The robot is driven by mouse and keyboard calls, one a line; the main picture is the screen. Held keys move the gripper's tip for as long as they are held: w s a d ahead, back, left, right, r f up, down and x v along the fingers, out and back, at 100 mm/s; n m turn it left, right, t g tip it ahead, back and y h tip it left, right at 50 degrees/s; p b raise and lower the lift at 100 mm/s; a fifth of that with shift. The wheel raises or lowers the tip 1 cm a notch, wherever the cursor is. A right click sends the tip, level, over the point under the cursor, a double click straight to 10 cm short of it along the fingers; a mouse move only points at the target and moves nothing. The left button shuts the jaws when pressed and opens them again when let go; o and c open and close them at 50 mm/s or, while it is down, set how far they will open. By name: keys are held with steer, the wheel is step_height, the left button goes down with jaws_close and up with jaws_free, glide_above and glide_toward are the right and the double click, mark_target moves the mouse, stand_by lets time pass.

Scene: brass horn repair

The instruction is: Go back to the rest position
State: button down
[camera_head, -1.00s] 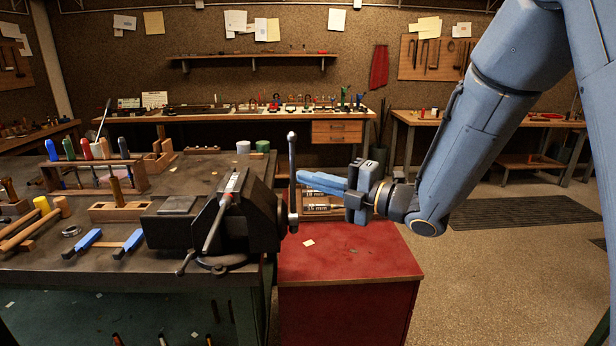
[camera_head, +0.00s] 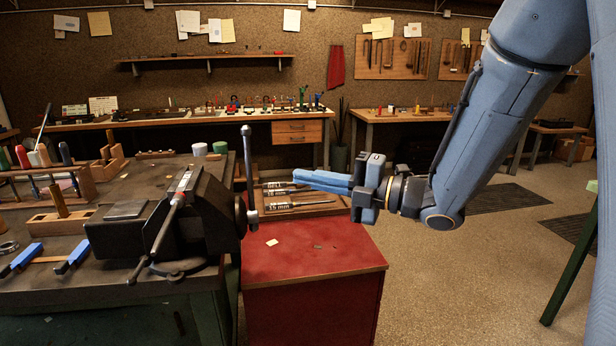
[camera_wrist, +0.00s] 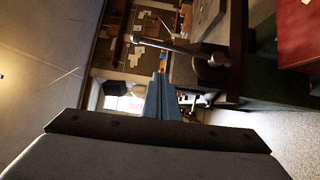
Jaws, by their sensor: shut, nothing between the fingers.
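My gripper (camera_head: 322,181) is shut and empty, with its blue fingers together and pointing left. In the head view it hangs in front of the tray on the red cabinet, to the right of the vise handle. In the wrist view the closed blue fingers (camera_wrist: 162,100) reach away from the camera, and the bench appears turned on its side beyond them. My arm comes down from the upper right of the head view.
A dark vise (camera_head: 165,225) with an upright bar (camera_head: 249,165) stands on the workbench at left. A wooden tray (camera_head: 325,209) with labelled tools lies on the red cabinet (camera_head: 310,262). Open floor (camera_head: 450,290) lies to the right. A shelf bench runs along the back wall.

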steer(key=w+d+f+m+t+h, duration=0.4)
steer(key=w+d+f+m+h, duration=0.2)
steer(key=d+f+m+h, duration=0.75)
steer(key=s+d+f+m+g+h, duration=0.35)
steer(key=s+d+m, duration=0.35)
steer(key=m, duration=0.3)
steer(key=s+f+m+g, duration=0.2)
steer(key=s+m+g, duration=0.1)
steer(key=s, duration=0.5)
steer(key=s+f+m+g, duration=0.2)
steer(key=s+m+g, duration=0.2)
steer(key=s, duration=0.5)
steer(key=shift+m, duration=0.65)
steer(key=shift+s+f, duration=0.1)
